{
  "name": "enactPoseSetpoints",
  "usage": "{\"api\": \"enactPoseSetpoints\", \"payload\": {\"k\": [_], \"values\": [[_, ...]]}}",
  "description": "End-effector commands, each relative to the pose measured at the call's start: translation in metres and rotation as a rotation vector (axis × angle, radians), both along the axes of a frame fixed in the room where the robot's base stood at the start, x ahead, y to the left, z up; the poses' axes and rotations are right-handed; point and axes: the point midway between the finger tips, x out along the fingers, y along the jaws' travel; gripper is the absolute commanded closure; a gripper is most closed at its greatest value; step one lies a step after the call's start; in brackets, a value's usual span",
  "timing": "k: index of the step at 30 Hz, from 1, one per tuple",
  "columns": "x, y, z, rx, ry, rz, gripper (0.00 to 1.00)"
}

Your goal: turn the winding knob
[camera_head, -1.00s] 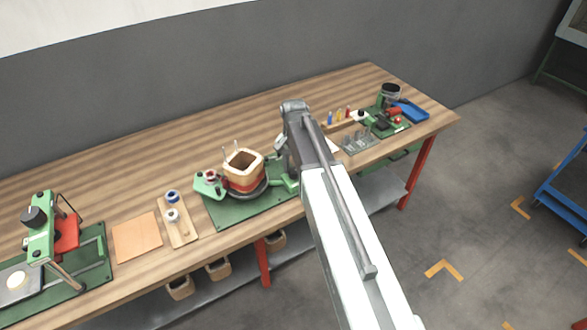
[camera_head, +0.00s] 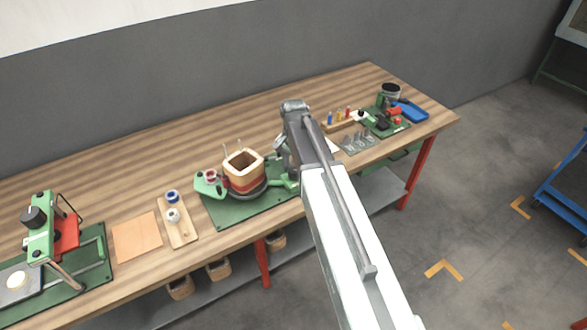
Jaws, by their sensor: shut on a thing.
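The coil winder stands on a green base plate (camera_head: 222,216) on the bench. It carries a square, hollow coil former (camera_head: 243,165) with a red winding band, above a dark round disc. Two thin pins stand up at the former's far side. A green arm of the winder (camera_head: 286,184) reaches right, under my arm. My gripper (camera_head: 283,160) is at the winder's right side, mostly hidden behind my arm's end link. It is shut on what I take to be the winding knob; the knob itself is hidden.
A small green bracket with a red-topped spool (camera_head: 211,177) stands left of the coil. A wooden strip with two spools (camera_head: 178,222) and an orange sheet (camera_head: 138,238) lie further left. The bench behind the winder is clear.

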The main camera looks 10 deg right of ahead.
Motion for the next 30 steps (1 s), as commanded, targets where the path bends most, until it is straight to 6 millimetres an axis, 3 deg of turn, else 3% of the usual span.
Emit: {"api": "enactPoseSetpoints", "payload": {"k": [19,20,22,30], "values": [[-0.0006,0.0011,-0.0002,0.003,0.002,0.001,1.00],[-0.0006,0.0011,-0.0002,0.003,0.002,0.001,0.61],[-0.0006,0.0011,-0.0002,0.002,0.001,0.001,0.42],[-0.0003,0.0005,0.0000,0.001,0.001,0.000,0.42]]}}
